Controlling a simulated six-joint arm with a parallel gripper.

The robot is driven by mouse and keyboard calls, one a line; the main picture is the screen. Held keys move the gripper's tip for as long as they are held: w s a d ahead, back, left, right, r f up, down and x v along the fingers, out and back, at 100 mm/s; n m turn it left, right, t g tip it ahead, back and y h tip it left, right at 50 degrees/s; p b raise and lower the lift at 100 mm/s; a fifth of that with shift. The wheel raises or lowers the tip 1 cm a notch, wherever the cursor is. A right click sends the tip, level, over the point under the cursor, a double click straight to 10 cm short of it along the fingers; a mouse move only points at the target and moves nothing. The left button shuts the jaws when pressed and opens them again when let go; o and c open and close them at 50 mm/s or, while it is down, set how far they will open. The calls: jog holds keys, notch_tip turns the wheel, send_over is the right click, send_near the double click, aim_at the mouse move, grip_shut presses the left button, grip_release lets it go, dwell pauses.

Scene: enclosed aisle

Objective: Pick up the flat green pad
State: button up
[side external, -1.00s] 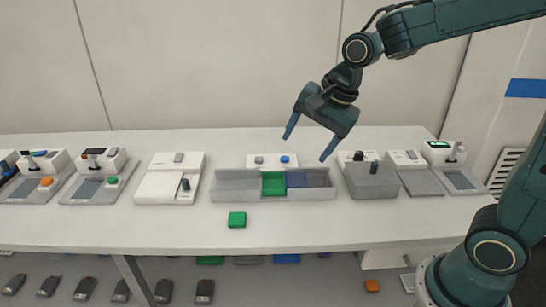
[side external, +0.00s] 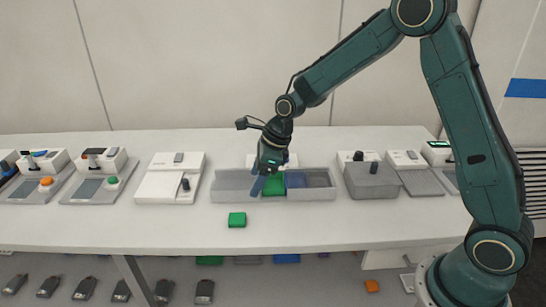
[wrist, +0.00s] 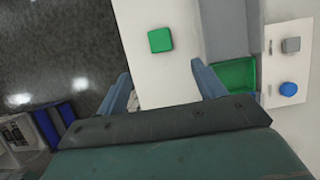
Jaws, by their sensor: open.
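The flat green pad (side external: 237,219) lies on the white table in front of the grey tray (side external: 232,186). It also shows in the wrist view (wrist: 160,40), beyond my fingertips and roughly between their lines, apart from both. My gripper (side external: 262,186) is open and empty. In the side view it hangs over the tray near its green compartment (side external: 275,187), behind and to the right of the pad. One finger shows clearly there; the other is hard to make out. In the wrist view, both fingers of my gripper (wrist: 160,75) are spread.
The tray has a blue compartment (side external: 295,180) beside the green one. A panel with a blue button (wrist: 288,89) stands behind it. A grey box with a knob (side external: 372,180) stands to the right, a white device (side external: 170,180) to the left. The table around the pad is clear.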

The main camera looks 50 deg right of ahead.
jog(key=shift+w+f, duration=0.1)
jog(key=shift+f, duration=0.05)
send_over(237, 218)
jog(key=s+d, duration=0.2)
jog(key=shift+w+f, duration=0.1)
jog(key=shift+f, duration=3.8)
jog(key=shift+x, duration=2.55)
jog(key=c, duration=1.1)
jog(key=shift+r, duration=0.1)
notch_tip(237, 218, up, 20)
jog(key=shift+f, duration=0.1)
